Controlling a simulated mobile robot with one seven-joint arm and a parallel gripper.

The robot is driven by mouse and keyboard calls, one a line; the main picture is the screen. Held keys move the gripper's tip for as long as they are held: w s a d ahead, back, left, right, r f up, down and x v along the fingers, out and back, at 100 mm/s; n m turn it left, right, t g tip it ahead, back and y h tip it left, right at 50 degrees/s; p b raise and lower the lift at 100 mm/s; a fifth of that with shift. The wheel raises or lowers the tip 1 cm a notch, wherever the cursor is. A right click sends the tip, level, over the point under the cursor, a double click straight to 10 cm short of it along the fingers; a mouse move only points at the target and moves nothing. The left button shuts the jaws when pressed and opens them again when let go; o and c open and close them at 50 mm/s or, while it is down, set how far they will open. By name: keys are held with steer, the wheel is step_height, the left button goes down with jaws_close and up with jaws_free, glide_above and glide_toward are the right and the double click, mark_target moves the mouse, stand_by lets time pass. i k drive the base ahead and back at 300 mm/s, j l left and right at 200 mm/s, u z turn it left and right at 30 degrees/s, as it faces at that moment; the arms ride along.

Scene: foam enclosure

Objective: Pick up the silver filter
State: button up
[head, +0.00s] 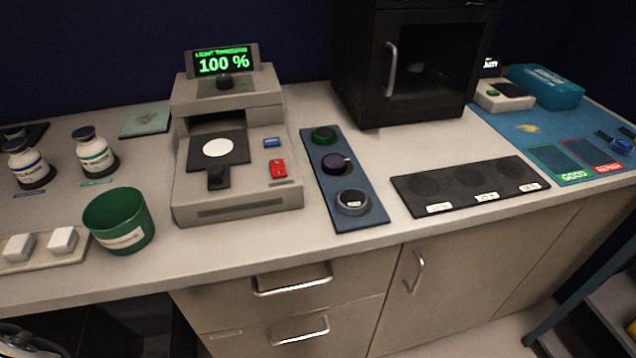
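A blue tray (377,216) lies on the counter near the middle of the head view and holds three round pieces in a row. The nearest piece is a dark ring with a silver-grey rim and a small pale label, which looks like the silver filter (351,202). Behind it sit a dark purple round piece (336,164) and, farthest back, a green one (324,135). Nothing touches or covers the silver filter. My gripper's fingers do not show in the head view.
Left of the tray stands a beige meter (238,209) reading 100 %. Right lies a black labelled mat (431,192); behind stands a black cabinet (362,66). A green cup (118,219) and bottles are at left. Bare counter separates tray and mat.

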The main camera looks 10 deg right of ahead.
mark_target(352, 201)
steer(key=j+z, duration=0.1)
steer(key=z, duration=0.3)
steer(key=j+z, duration=0.15)
steer(key=z, duration=0.25)
steer(key=j+z, duration=0.15)
steer(key=z, duration=0.25)
steer(key=j+z, duration=0.1)
steer(key=z, duration=0.3)
steer(key=k+j+z, duration=0.45)
steer(key=j+z, duration=0.15)
steer(key=j, duration=0.65)
steer(key=k+j, duration=0.15)
steer(key=j, duration=0.25)
steer(key=i+j, duration=0.1)
steer(key=i+z, duration=0.05)
